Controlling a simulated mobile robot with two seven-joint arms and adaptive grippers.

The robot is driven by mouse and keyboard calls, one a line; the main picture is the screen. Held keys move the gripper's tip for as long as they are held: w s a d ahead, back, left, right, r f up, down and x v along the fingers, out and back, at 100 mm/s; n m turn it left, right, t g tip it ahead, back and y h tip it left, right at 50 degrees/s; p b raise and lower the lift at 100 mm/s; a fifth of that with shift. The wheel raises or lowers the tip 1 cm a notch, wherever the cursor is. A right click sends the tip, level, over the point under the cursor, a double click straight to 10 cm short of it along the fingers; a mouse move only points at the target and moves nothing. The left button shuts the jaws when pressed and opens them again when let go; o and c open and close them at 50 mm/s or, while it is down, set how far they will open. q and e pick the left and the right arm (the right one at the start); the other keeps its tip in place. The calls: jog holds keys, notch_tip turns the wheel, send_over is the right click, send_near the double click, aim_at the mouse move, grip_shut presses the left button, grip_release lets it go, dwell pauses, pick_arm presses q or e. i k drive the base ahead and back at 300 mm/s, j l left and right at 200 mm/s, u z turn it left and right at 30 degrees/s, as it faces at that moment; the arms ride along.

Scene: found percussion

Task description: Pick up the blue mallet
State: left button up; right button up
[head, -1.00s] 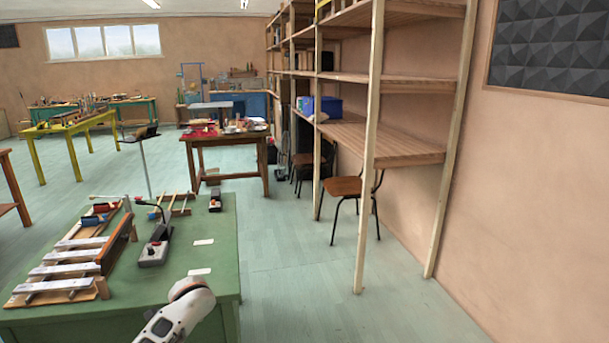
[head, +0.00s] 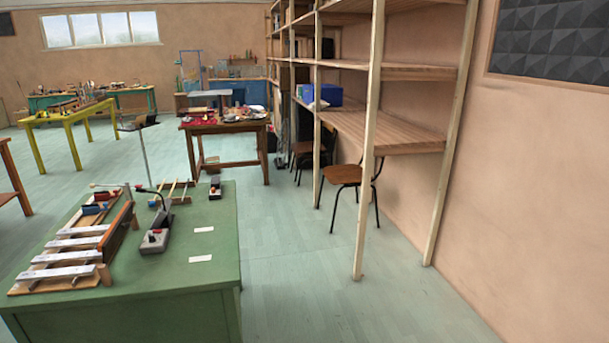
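No blue mallet can be made out for certain. On the green table (head: 215,262) at the lower left lie small blue and red cylinder-like pieces (head: 95,208), at the far end of a wooden instrument with several pale metal bars (head: 68,257). A thin stick with a small orange tip (head: 93,185) shows just behind these pieces. They are too small to tell whether any is a mallet. Neither of my grippers is in view, so nothing shows in their hold.
A grey box with a bent black stalk (head: 155,241), a small dark box (head: 215,188) and two white cards (head: 201,258) are on the green table. Its right front top is bare. Wooden shelving (head: 410,138) and a chair (head: 346,173) stand right. Floor between is clear.

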aim_at(151, 204)
jog(key=i+j+u, duration=0.2)
jog(key=i+u, duration=0.55)
jog(key=u, duration=0.2)
